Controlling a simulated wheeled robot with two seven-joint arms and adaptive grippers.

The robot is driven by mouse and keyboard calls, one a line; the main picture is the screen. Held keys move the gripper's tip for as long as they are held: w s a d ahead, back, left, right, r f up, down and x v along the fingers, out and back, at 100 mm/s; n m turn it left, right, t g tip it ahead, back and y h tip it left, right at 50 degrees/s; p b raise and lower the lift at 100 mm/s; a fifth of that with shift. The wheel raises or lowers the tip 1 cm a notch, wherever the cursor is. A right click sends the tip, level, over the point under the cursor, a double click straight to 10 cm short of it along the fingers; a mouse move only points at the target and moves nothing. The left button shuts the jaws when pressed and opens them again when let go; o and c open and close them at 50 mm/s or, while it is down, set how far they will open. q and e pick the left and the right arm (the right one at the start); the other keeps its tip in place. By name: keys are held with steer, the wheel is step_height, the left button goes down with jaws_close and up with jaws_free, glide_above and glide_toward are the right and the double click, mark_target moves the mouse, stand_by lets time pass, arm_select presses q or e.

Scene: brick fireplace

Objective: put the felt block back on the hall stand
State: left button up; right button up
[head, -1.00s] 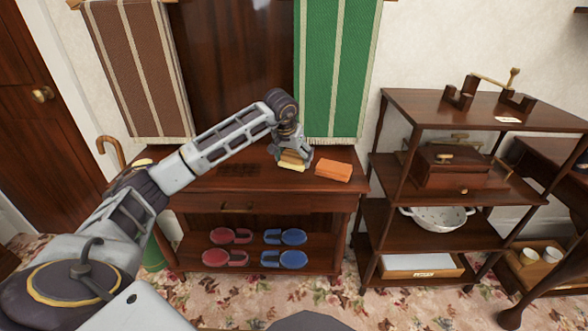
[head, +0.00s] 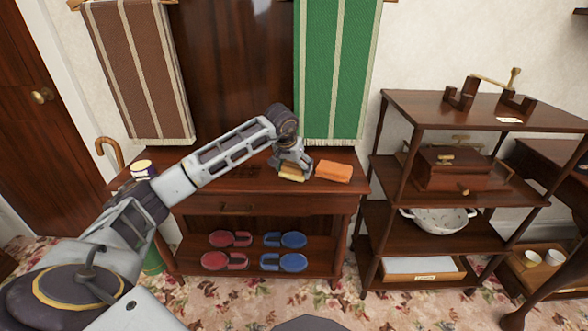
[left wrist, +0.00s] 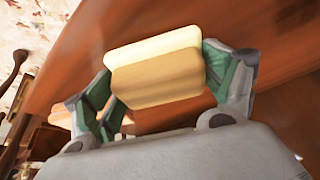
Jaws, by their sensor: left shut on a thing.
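The felt block (left wrist: 155,78), tan with a pale cream layer, is between the green-padded fingers of my left gripper (left wrist: 160,85) in the left wrist view. The gripper is shut on it. In the head view my left gripper (head: 291,162) holds the block (head: 292,173) low over the dark wooden top of the hall stand (head: 240,181), left of the orange block. I cannot tell whether the block touches the top. My right gripper is not in view.
An orange block (head: 333,171) lies on the stand just right of the gripper. A tin (head: 142,168) stands at the left end. Red slippers (head: 224,261) and blue slippers (head: 283,262) are on the lower shelf. A shelf unit (head: 480,118) stands to the right.

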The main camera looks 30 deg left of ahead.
mark_target(293, 165)
arm_select(q)
steer(key=shift+f, duration=0.15)
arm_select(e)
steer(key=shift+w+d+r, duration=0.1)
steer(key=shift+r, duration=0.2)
arm_select(q)
steer(key=o, duration=0.8)
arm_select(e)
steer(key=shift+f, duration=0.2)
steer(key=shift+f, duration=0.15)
arm_select(q)
steer(key=shift+r, duration=0.25)
steer(key=p+v, duration=0.1)
steer(key=v, duration=0.5)
steer(key=shift+r+p, duration=0.25)
steer(key=shift+p, duration=0.1)
steer(key=shift+p+v, duration=0.6)
steer(key=shift+v, duration=2.15)
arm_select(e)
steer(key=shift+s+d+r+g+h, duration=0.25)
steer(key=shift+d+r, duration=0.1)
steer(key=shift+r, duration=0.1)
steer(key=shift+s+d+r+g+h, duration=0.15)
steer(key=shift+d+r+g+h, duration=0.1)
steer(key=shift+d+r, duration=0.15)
